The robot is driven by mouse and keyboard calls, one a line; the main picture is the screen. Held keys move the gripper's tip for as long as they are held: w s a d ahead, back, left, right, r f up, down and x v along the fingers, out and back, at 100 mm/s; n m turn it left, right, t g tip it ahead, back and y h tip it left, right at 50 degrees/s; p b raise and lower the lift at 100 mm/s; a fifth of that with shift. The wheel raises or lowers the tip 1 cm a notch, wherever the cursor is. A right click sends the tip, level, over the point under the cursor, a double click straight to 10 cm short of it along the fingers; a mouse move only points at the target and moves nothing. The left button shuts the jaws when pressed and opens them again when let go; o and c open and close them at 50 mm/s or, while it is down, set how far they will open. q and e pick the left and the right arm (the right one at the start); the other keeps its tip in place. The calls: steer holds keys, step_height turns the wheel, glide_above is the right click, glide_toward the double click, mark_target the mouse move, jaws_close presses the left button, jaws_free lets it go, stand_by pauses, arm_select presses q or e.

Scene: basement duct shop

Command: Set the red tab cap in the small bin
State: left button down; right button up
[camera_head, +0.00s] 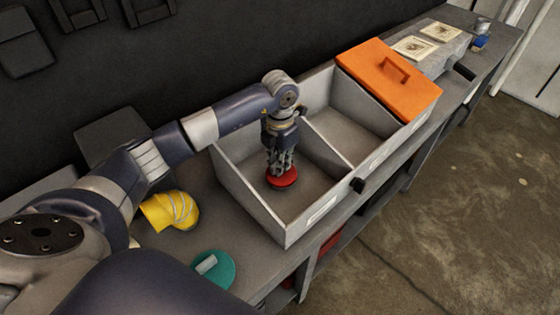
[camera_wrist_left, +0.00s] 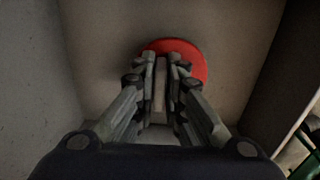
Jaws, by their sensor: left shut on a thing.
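The red tab cap (camera_head: 283,178) is a round red disc inside the near left compartment of the grey divided bin (camera_head: 262,211). My left gripper (camera_head: 280,160) points down into that compartment and is shut on the cap's tab. In the left wrist view the cap (camera_wrist_left: 192,58) shows beyond the fingers, with its pale upright tab (camera_wrist_left: 160,85) between the fingertips of my left gripper (camera_wrist_left: 166,68). I cannot tell whether the cap touches the compartment floor. My right gripper is not in view.
The neighbouring compartment (camera_head: 350,135) looks empty. An orange lid (camera_head: 388,80) covers the far one. A yellow elbow (camera_head: 172,211) and a teal tab cap (camera_head: 214,270) lie on the bench left of the bin. Framed plates (camera_head: 413,47) and a blue item (camera_head: 480,43) sit at the far end.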

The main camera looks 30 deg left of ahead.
arm_select(q)
steer(key=c, duration=1.8)
jaws_free()
steer(key=shift+o, duration=0.7)
steer(key=shift+s, duration=0.1)
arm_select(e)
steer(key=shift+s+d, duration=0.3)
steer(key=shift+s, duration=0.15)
